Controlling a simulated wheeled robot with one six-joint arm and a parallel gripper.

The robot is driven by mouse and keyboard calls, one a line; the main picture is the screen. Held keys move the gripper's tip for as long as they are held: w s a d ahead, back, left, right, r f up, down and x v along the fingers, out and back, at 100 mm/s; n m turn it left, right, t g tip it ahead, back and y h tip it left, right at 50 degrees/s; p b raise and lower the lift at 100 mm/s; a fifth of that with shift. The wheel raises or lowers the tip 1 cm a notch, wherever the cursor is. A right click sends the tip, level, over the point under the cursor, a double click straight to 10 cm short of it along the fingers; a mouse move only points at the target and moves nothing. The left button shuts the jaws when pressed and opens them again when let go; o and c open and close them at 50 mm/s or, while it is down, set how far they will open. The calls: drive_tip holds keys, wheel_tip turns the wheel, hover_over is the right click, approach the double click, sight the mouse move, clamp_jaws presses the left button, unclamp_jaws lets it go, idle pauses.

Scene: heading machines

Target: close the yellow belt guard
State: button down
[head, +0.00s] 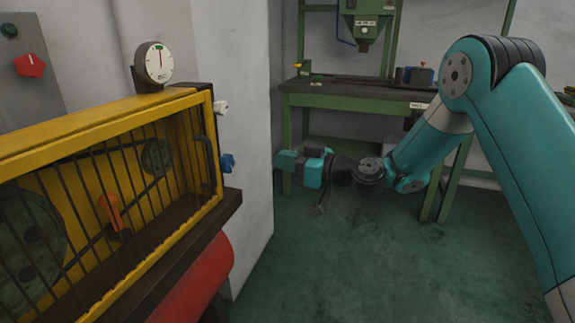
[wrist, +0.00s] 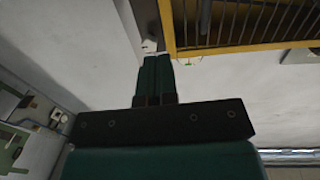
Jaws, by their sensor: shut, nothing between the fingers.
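The yellow belt guard (head: 95,137) is a barred, yellow-framed cage at the left of the head view. Dark green pulleys (head: 157,157) and an orange part (head: 110,211) show behind its dark bars. A black handle (head: 207,150) is at its right end. I cannot tell whether the guard stands fully shut. Its yellow edge and bars also show at the upper right of the wrist view (wrist: 255,46). My gripper (head: 281,160) is shut and empty, to the right of the guard and apart from it. Its fingers also show in the wrist view (wrist: 156,62).
A gauge (head: 154,63) stands on top of the guard, and a red cylinder (head: 200,283) lies below. Blue (head: 228,163) and white (head: 221,107) knobs stick out beside the handle. A green workbench (head: 350,98) stands behind my arm. Open green floor (head: 320,270) lies between.

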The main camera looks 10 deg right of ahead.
drive_tip(key=s+a+f+p+x, duration=0.1)
drive_tip(key=p+x, duration=0.3)
drive_tip(key=x, duration=1.2)
drive_tip(key=shift+s+a+f+n+g, duration=0.3)
drive_tip(key=shift+s+a+f+g, duration=0.15)
drive_tip(key=shift+s, duration=0.2)
drive_tip(key=shift+w, duration=0.1)
